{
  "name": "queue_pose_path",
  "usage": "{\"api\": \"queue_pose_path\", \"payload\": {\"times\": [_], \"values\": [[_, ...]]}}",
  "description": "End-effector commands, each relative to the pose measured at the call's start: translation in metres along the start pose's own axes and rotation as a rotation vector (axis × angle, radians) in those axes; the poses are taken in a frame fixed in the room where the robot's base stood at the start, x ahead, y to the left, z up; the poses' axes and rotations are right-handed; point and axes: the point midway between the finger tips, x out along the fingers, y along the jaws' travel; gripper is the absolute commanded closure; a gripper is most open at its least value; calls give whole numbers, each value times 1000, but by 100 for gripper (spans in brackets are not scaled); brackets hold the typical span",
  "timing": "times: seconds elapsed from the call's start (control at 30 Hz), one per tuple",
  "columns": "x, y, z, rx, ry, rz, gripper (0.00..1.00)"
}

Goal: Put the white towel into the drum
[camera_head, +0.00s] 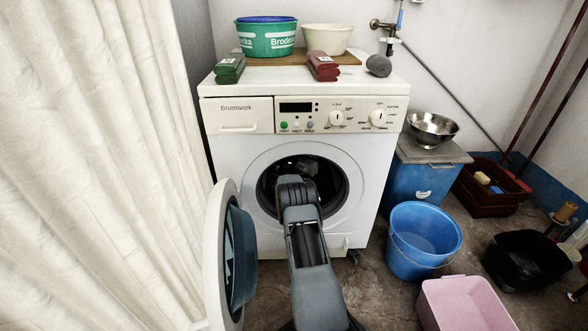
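The washing machine (228,150) stands against the wall with its round door (216,265) swung open to the left. The dark drum (332,182) shows through the round opening in its front. My arm reaches from the bottom of the picture up to the opening and covers its lower middle. My gripper is hidden behind my own arm, so its fingers do not show. A greyish shape shows dimly inside the drum above my arm; I cannot tell what it is. I see no white towel that I can make out.
A green tub (266,40), a cream bowl (328,40) and packets stand on the machine. At right are a blue bucket (424,240), a pink basin (465,305), a black tub (525,262) and a metal bowl (432,130). A white curtain (90,170) hangs at left.

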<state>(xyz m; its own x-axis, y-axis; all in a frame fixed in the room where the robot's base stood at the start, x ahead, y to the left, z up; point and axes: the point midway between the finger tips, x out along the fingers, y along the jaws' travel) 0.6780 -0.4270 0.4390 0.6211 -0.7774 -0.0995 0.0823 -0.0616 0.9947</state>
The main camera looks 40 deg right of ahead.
Motion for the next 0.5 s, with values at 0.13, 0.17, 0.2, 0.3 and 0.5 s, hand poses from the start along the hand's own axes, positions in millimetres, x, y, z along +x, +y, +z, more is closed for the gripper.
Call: {"api": "queue_pose_path", "payload": {"times": [0.13, 0.17, 0.2, 0.3, 0.5], "values": [[2, -1, 0, 0, 0, 0, 85], [3, -1, -1, 0, 0, 0, 85], [3, -1, -1, 0, 0, 0, 85], [3, -1, -1, 0, 0, 1, 85], [3, -1, -1, 0, 0, 1, 22]]}}
